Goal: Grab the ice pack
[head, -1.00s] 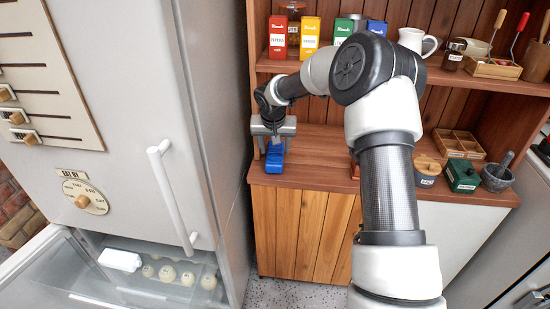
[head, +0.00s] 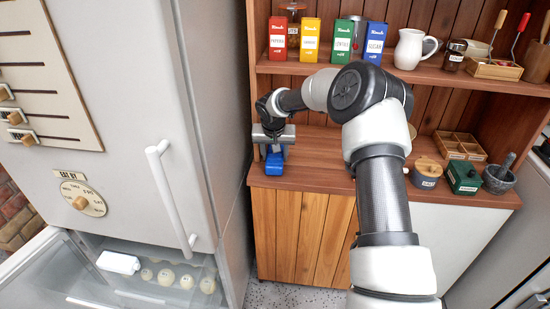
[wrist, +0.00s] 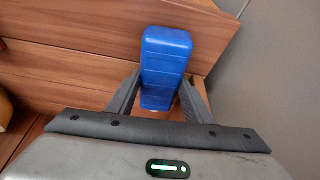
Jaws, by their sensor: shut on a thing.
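The ice pack (head: 275,163) is a blue block at the left end of the wooden counter, near the fridge. It also shows in the wrist view (wrist: 166,62), upright between the two dark fingers. My gripper (head: 274,148) is over it from above in the head view. In the wrist view my gripper (wrist: 160,100) is shut on the ice pack, one finger against each side. I cannot tell whether the ice pack's lower end still touches the counter.
The fridge (head: 200,120) stands close on the left, its lower drawer (head: 150,285) open with several round pale items. A shelf (head: 400,72) with several cartons runs above the counter. A divided wooden box (head: 460,145), a green box (head: 464,177) and a mortar (head: 498,180) stand right.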

